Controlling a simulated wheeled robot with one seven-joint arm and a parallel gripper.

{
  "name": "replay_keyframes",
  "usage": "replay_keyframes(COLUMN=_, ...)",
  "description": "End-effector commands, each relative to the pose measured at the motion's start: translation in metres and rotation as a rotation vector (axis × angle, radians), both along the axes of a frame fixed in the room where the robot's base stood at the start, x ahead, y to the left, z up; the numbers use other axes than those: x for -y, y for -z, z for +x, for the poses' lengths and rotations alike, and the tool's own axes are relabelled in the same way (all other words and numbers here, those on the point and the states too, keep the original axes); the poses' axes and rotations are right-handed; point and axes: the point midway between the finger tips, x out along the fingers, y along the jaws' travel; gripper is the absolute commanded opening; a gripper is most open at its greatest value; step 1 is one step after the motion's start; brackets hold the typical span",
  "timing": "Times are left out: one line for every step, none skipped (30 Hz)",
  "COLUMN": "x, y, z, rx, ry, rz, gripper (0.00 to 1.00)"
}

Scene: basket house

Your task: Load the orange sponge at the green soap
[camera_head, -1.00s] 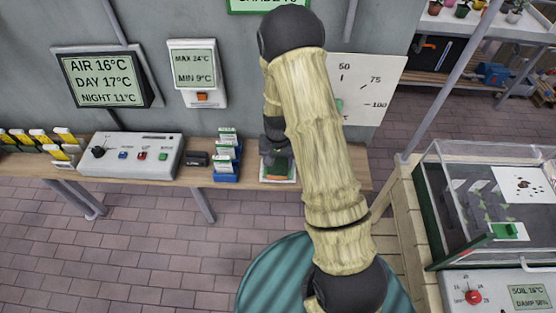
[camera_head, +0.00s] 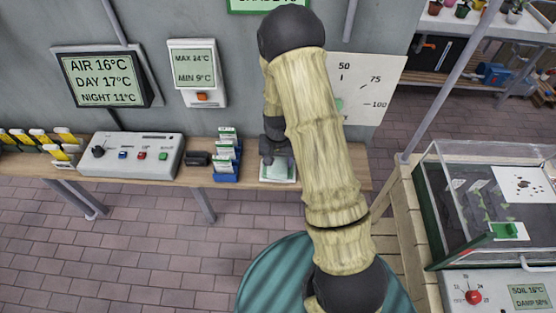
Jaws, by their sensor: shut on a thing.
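My gripper (camera_head: 277,158) is over the back shelf, at a small white-rimmed tray (camera_head: 293,179) with a pale green surface. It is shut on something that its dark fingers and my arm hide. I cannot make out the held thing's colour or shape. The orange sponge does not show clearly in this view. I cannot pick out the green soap for certain; the pale green patch in the tray is too small to name.
On the wooden shelf (camera_head: 240,182), a blue rack of cards (camera_head: 227,165), a small dark box (camera_head: 197,159) and a grey control box (camera_head: 130,155) stand to the left. A glass-topped case (camera_head: 480,205) stands at right. The brick floor in front is bare at left.

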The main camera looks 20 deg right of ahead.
Motion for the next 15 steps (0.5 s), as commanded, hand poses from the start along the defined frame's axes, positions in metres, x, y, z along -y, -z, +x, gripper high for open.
replay_keyframes(x=0.0, y=0.002, z=-0.001, rx=-0.004, ry=0.0, rz=0.0, gripper=0.39)
replay_keyframes(x=0.0, y=0.002, z=-0.001, rx=-0.004, ry=0.0, rz=0.0, gripper=0.39)
replay_keyframes(x=0.0, y=0.002, z=-0.001, rx=-0.004, ry=0.0, rz=-0.001, gripper=0.39)
replay_keyframes(x=0.0, y=0.002, z=-0.001, rx=-0.004, ry=0.0, rz=-0.001, gripper=0.39)
replay_keyframes(x=0.0, y=0.002, z=-0.002, rx=-0.004, ry=0.0, rz=-0.001, gripper=0.39)
replay_keyframes(x=0.0, y=0.002, z=-0.002, rx=-0.004, ry=0.0, rz=-0.001, gripper=0.39)
replay_keyframes(x=0.0, y=0.002, z=-0.002, rx=-0.005, ry=0.0, rz=0.0, gripper=0.39)
replay_keyframes(x=0.0, y=0.001, z=-0.002, rx=-0.005, ry=0.0, rz=0.0, gripper=0.39)
replay_keyframes(x=0.0, y=-0.001, z=-0.002, rx=-0.004, ry=0.0, rz=-0.001, gripper=0.39)
replay_keyframes(x=0.0, y=-0.002, z=-0.002, rx=-0.004, ry=0.0, rz=-0.001, gripper=0.39)
replay_keyframes(x=0.0, y=-0.004, z=-0.001, rx=-0.004, ry=0.0, rz=-0.001, gripper=0.39)
replay_keyframes(x=0.0, y=-0.007, z=-0.001, rx=-0.004, ry=0.0, rz=0.0, gripper=0.39)
replay_keyframes(x=0.0, y=-0.01, z=-0.001, rx=-0.004, ry=0.0, rz=0.0, gripper=0.39)
replay_keyframes(x=0.0, y=-0.012, z=-0.001, rx=-0.003, ry=0.0, rz=0.0, gripper=0.39)
replay_keyframes(x=0.0, y=-0.015, z=-0.001, rx=-0.003, ry=0.0, rz=0.0, gripper=0.39)
